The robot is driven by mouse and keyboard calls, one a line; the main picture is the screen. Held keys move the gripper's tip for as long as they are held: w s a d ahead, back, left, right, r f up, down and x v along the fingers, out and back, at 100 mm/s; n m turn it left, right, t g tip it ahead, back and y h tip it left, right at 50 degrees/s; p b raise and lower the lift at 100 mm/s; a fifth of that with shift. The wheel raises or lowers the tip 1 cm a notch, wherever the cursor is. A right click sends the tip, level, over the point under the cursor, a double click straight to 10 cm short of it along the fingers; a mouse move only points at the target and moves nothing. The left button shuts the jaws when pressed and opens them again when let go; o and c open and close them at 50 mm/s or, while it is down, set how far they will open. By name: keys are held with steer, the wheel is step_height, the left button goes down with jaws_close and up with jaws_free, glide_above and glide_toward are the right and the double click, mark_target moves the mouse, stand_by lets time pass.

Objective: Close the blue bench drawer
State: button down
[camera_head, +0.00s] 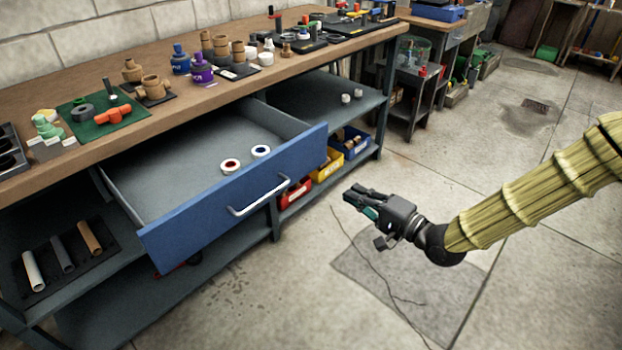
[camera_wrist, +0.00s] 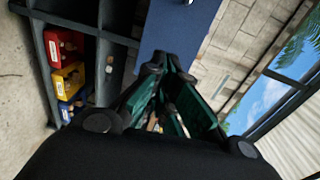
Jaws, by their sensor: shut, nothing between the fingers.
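The blue bench drawer (camera_head: 225,205) is pulled well out from under the wooden bench top. Its front panel carries a silver bar handle (camera_head: 259,196). Two round rolls, one with a red centre (camera_head: 230,166) and one with a blue centre (camera_head: 261,151), lie inside the drawer. My gripper (camera_head: 350,196) is to the right of the drawer front, apart from it, over the open floor. Its fingers are shut and empty. In the wrist view the blue drawer front (camera_wrist: 172,38) shows ahead of the fingertips (camera_wrist: 165,68), and part of it is hidden behind them.
The bench top (camera_head: 180,95) holds many fittings and bottles. Red, yellow and blue bins (camera_head: 327,166) sit on the lower shelf beside the drawer. A tray of tubes (camera_head: 64,258) lies on the left shelf. The concrete floor (camera_head: 300,290) in front of the drawer is clear.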

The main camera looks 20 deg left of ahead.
steer(key=r, duration=0.1)
steer(key=b, duration=0.2)
glide_toward(303, 159)
steer(key=shift+y, duration=0.4)
steer(key=x, duration=0.5)
steer(key=shift+w+a+f, duration=0.1)
steer(key=shift+a+f, duration=0.05)
steer(key=shift+f, duration=0.25)
steer(key=shift+x, duration=0.9)
steer(key=shift+r, duration=0.1)
